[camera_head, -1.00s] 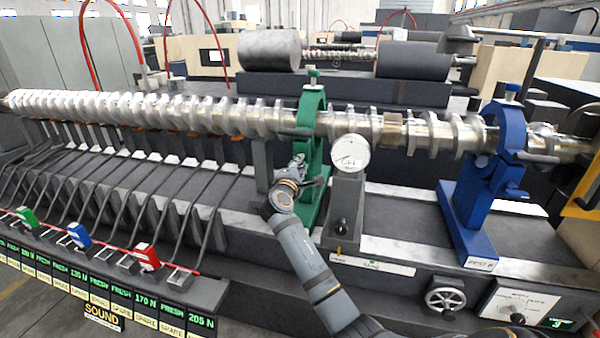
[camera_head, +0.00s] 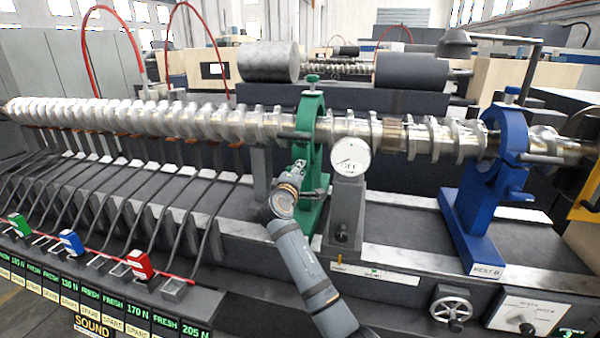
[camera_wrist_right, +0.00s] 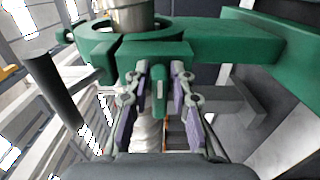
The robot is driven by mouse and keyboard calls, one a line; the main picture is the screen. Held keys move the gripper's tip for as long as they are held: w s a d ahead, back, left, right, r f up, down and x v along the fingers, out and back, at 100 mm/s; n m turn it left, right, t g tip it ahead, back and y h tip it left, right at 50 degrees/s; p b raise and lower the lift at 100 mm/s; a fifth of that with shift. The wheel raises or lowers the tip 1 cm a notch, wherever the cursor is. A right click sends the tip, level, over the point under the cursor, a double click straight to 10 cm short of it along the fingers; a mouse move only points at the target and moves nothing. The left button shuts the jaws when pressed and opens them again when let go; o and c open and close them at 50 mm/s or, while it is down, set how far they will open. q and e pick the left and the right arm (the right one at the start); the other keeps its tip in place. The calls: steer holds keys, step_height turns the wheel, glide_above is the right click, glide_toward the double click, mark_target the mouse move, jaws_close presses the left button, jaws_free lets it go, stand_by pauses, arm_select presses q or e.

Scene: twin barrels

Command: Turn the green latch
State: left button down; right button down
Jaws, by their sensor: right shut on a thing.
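The green rest (camera_head: 311,120) is a ring-shaped stand around the long metal shaft, left of a round dial. My right gripper (camera_head: 298,168) is at the front of this stand, below the shaft. In the right wrist view, the two fingers of my right gripper (camera_wrist_right: 157,92) stand either side of a small upright green latch (camera_wrist_right: 158,84) and are shut on it. The latch is below the green ring (camera_wrist_right: 130,45). In the head view the latch is hidden by the gripper. My left gripper is not in view.
The long shaft (camera_head: 185,118) runs across the bench. A round dial (camera_head: 350,157) on a grey post stands right of my gripper. A blue rest (camera_head: 480,190) is farther right. A handwheel (camera_head: 451,309) is at the lower right. Several thin rods stand at left.

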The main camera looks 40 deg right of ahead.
steer(key=shift+f, duration=0.1)
steer(key=c, duration=1.3)
jaws_free()
steer(key=v, duration=0.7)
steer(key=shift+s+a, duration=0.2)
